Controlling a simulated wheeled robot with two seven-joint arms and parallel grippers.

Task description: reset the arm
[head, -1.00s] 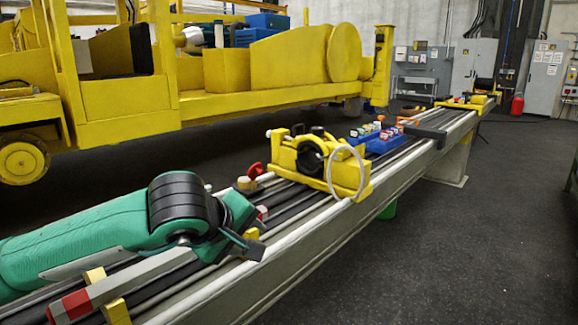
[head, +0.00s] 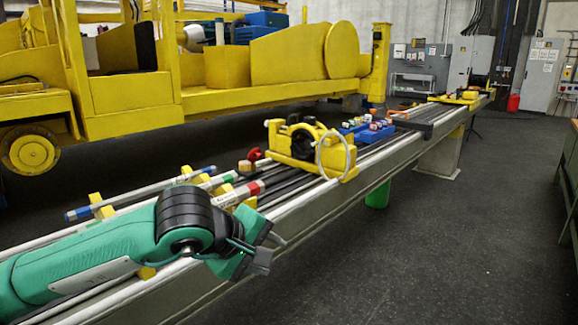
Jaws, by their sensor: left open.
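My left arm (head: 95,262) is green with a black joint and comes in from the left. Its gripper (head: 268,248) is open and empty, over the near edge of the long grey rail bench (head: 330,200). Behind the arm, several rods lie along the bench in yellow holders: one with a blue end (head: 78,214), one with a green band (head: 222,179) and one with a red band (head: 250,188). The arm hides part of them. My right gripper is not in view.
A yellow clamp fixture (head: 340,160) with a white ring stands farther along the bench, beyond the gripper. Behind it is a blue tray (head: 375,133) of small parts. A large yellow machine (head: 220,105) fills the back left. The dark floor (head: 450,250) at right is clear.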

